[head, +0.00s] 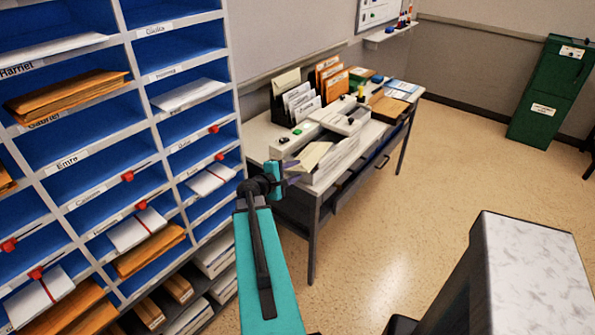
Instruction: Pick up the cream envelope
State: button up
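A cream envelope (314,156) lies in a white open tray (338,163) at the near end of the desk. Another cream piece (287,80) stands upright at the back of the desk's sorter; I cannot tell whether it is an envelope. My gripper (296,172) is at the desk's near left corner, just left of the tray and the cream envelope in the picture. Its two dark fingers look apart with nothing between them. They are small, and I cannot tell whether they touch the tray.
A blue pigeonhole rack (140,77) with white and brown envelopes fills the left. The desk (262,133) also holds upright white and orange envelopes (328,78) and brown folders (388,106). A green cabinet (548,95) stands far right. The middle floor is clear.

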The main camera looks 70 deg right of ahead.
jog(key=p+v, duration=1.1)
jog(key=v, duration=0.1)
jog(key=shift+a, duration=0.3)
dwell(0.7)
jog(key=shift+s, duration=0.1)
